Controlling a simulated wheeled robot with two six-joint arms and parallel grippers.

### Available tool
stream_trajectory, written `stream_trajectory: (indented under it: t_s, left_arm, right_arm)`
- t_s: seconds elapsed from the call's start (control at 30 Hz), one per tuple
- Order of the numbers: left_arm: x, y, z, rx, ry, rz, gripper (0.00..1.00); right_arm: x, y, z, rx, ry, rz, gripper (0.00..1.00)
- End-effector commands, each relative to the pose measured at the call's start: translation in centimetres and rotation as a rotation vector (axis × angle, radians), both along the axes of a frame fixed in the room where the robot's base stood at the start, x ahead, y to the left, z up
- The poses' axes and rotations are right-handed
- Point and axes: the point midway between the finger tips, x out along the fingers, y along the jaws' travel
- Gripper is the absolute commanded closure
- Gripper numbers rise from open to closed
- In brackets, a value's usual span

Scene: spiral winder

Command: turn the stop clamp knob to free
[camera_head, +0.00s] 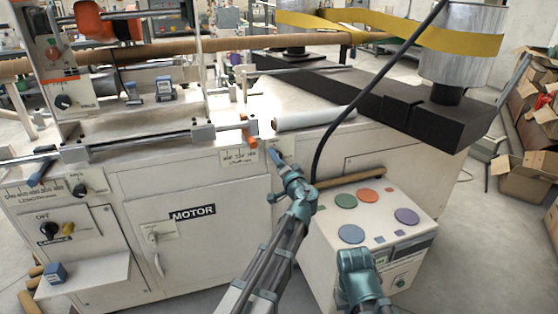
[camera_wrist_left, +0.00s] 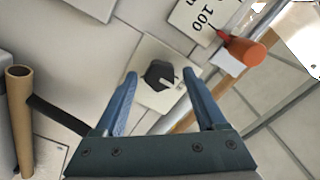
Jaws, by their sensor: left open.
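The stop clamp knob (camera_wrist_left: 160,75) is a black faceted knob on a pale square plate (camera_wrist_left: 146,55) in the left wrist view. Its white mark points to the right in that view. My left gripper (camera_wrist_left: 165,88) is open, with one blue finger on each side of the knob and no clear contact. In the head view my left gripper (camera_head: 279,158) reaches the cabinet's upper right front, and the knob is mostly hidden there. An orange handle (camera_wrist_left: 248,52) with a red pointer is beside the scale label (camera_wrist_left: 205,18).
The scale label (camera_head: 241,158) and orange stop (camera_head: 250,132) are just left of my gripper in the head view. A white box (camera_head: 330,240) with coloured discs stands at the right front. A black cable (camera_head: 345,115) hangs close by. A brown tube (camera_wrist_left: 19,110) shows in the left wrist view.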

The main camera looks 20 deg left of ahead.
Motion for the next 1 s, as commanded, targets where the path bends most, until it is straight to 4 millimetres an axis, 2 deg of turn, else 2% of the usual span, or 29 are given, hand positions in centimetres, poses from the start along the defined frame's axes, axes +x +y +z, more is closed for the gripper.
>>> stream_trajectory:
  t_s: [0.17,0.6,0.8,1.0]
  left_arm:
    - [-1.7,-1.0,0.0,0.000,0.000,-0.003,0.27]
    - [-9.2,-6.1,0.0,0.000,0.000,-0.003,0.27]
    - [-11.0,-7.3,0.0,0.000,0.001,-0.001,0.27]
    - [-11.4,-7.7,0.0,0.000,0.000,0.000,0.27]
  right_arm:
    - [0.0,0.0,0.0,0.000,0.000,0.000,1.00]
    - [0.0,0.0,0.0,0.000,0.000,0.000,1.00]
    - [0.0,0.0,0.0,0.000,0.000,0.000,1.00]
    - [0.0,0.0,0.0,0.000,0.000,0.000,1.00]
